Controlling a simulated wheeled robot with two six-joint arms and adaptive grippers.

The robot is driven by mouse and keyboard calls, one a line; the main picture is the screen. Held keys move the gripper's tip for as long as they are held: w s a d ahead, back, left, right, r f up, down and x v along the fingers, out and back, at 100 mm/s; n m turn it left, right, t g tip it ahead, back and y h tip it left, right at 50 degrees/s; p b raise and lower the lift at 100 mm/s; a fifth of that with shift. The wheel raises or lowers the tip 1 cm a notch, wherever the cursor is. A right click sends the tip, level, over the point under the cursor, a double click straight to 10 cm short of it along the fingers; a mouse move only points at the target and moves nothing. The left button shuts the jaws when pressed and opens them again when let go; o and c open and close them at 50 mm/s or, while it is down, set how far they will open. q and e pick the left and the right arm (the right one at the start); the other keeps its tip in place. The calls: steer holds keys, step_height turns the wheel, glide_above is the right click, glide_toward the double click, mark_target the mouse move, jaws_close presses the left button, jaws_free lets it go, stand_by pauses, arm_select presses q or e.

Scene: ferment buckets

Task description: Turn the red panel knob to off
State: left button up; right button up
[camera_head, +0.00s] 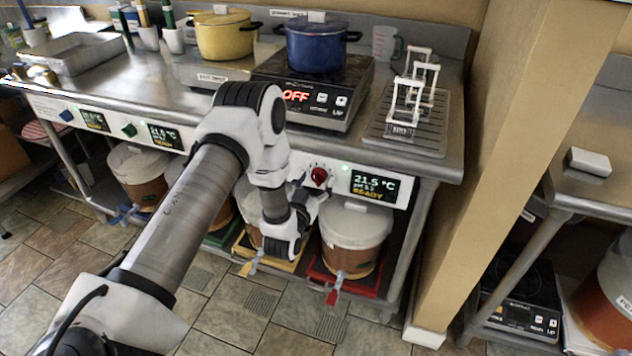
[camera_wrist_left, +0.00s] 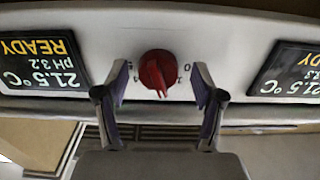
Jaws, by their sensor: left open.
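The red panel knob (camera_head: 319,176) sits on the white front panel (camera_head: 335,172) under the counter, left of a display reading 21.5 °C and READY (camera_head: 374,186). In the left wrist view the red knob (camera_wrist_left: 157,72) lies between and just beyond the open fingertips, with small marks beside it and a "0" mark to its right. My left gripper (camera_head: 312,190) is open in front of the panel, close to the knob; in the left wrist view its two fingers (camera_wrist_left: 158,85) stand apart on either side of the knob. Contact cannot be told. My right gripper is not in view.
A blue pot (camera_head: 316,46) stands on a hot plate reading OFF (camera_head: 310,92) above. A drying rack with white frames (camera_head: 408,110) is at the counter's right. White-lidded buckets (camera_head: 355,222) stand below the panel. A green knob (camera_head: 129,130) is further left.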

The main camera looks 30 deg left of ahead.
arm_select(q)
steer(key=shift+d, duration=0.1)
steer(key=c, duration=1.1)
steer(key=shift+c, duration=0.2)
steer(key=n+b, duration=0.2)
steer(key=shift+n, duration=0.4)
steer(key=n+b, duration=0.2)
steer(key=n, duration=0.1)
steer(key=shift+f+n, duration=0.1)
steer(key=shift+n, duration=0.3)
steer(key=n+b, duration=0.3)
steer(key=n, duration=0.2)
steer(key=shift+b, duration=0.35)
steer(key=shift+r+n+b, duration=0.2)
steer(key=shift+n+b, duration=0.55)
steer(key=shift+n, duration=0.55)
